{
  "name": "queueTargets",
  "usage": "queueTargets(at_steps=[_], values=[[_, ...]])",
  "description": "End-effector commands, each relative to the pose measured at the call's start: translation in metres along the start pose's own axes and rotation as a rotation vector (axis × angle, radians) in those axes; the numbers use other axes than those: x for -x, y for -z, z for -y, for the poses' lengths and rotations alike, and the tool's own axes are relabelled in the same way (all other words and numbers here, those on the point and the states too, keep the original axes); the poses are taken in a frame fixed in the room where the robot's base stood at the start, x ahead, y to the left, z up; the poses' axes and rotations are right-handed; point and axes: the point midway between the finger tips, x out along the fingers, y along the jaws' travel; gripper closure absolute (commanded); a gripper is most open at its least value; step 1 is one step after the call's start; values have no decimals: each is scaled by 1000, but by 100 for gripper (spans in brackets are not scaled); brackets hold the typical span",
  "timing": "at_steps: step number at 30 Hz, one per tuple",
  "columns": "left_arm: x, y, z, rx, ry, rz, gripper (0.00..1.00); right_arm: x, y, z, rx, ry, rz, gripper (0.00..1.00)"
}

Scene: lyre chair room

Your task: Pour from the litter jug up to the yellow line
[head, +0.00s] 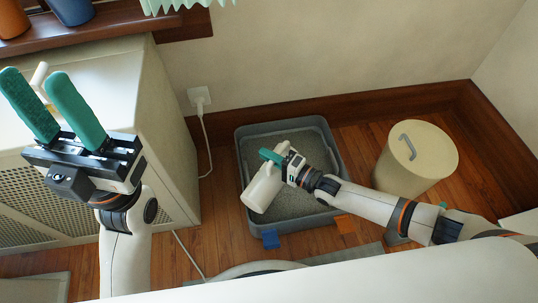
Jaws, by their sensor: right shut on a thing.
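The white litter jug (261,192) is over the grey litter tray (241,160) on the floor. It is tilted, its long body slanting down to the left in the picture. My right gripper (271,157) is shut on the jug at its upper end. I cannot see litter streaming from it. Grey litter (312,147) covers the tray's bottom. I cannot make out a yellow line; the jug and my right arm cover part of the tray. My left gripper (35,76) is open and empty, raised above the cream cabinet, its green fingers apart.
A cream lidded bin (425,150) stands right of the tray. The cream cabinet (165,125) with mesh panels is on the left. A blue tab (270,239) and an orange tab (345,223) are at the tray's front edge. A cord hangs from the wall socket (200,97).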

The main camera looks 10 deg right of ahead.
Motion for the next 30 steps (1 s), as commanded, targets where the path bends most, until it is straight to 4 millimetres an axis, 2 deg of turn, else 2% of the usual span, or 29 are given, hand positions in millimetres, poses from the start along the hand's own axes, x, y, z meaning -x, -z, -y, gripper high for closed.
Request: queueTargets(at_steps=[30], values=[[-1, 0, 0, -1, 2, 4, 62, -1, -11, -8, -73, -7, -1, 100]])
